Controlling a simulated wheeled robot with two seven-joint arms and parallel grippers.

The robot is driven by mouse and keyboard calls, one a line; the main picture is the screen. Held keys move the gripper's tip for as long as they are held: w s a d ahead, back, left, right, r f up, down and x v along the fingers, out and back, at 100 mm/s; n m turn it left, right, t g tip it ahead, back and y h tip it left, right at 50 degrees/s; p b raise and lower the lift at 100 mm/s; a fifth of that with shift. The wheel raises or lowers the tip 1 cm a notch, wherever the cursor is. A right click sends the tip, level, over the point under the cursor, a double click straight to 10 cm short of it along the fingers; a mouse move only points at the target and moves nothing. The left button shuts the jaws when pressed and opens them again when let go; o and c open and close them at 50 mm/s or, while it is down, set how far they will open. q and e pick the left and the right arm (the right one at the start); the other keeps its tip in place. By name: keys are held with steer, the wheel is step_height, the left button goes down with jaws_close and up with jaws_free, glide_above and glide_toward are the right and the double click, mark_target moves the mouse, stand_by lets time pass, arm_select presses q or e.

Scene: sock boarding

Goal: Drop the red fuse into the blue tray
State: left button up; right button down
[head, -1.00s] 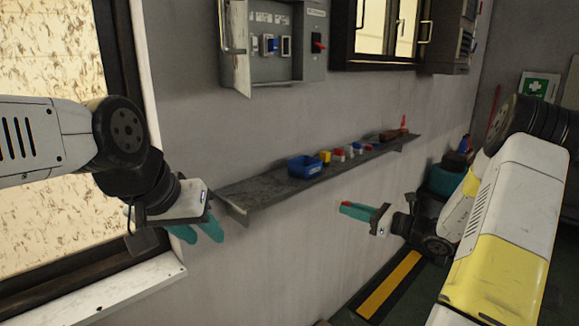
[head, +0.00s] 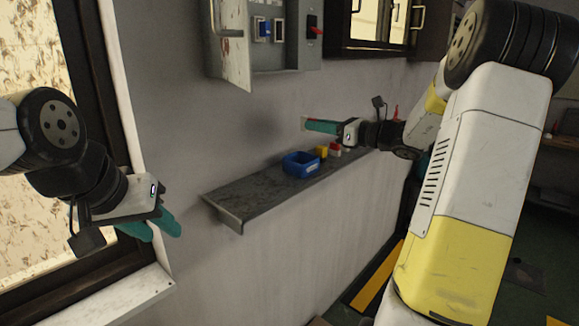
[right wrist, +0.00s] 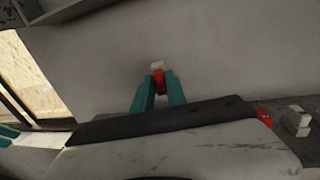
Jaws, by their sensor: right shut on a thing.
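The blue tray (head: 303,170) sits on the grey wall shelf (head: 238,200). My right gripper (head: 308,125) is shut on the red fuse, above the tray in the head view; its depth relative to the tray is hard to tell. In the right wrist view the red fuse (right wrist: 158,78), with a pale end, sticks out between the teal fingers (right wrist: 157,92). In the head view only a small end of the fuse shows. My left gripper (head: 160,228) is empty by the window at left, its teal fingers apart.
A yellow block (head: 321,151) and a red and white piece (head: 335,149) stand on the shelf just right of the tray. A grey electrical cabinet (head: 265,50) with an open door hangs above. The left part of the shelf is bare.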

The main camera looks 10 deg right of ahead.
steer(key=shift+f, duration=2.05)
steer(key=c, duration=1.3)
jaws_free()
steer(key=shift+o, duration=0.2)
steer(key=v, duration=0.8)
steer(key=shift+a, duration=0.1)
